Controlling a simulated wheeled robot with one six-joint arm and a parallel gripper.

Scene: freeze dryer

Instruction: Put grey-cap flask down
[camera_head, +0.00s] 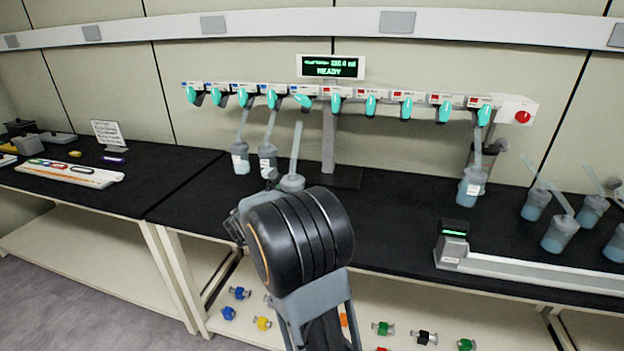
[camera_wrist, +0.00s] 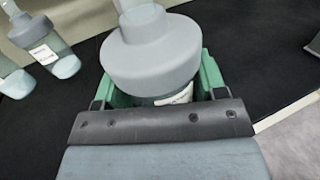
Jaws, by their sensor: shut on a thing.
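The grey-cap flask (camera_wrist: 150,65) fills the middle of the wrist view. It has a wide grey cap with a tube rising from it, and a white label shows on its body below the cap. My gripper (camera_wrist: 155,97) is shut on the flask's body, with a green finger on each side. In the head view the cap and tube of this flask (camera_head: 293,181) show just beyond my wrist, over the black bench (camera_head: 380,222). My wrist hides its body and base there. I cannot tell whether its base touches the bench.
The freeze dryer manifold (camera_head: 340,93) with teal valves runs above. One flask (camera_head: 472,187) is at the right end. More flasks (camera_head: 559,234) stand at far right. Bench is clear right of my gripper.

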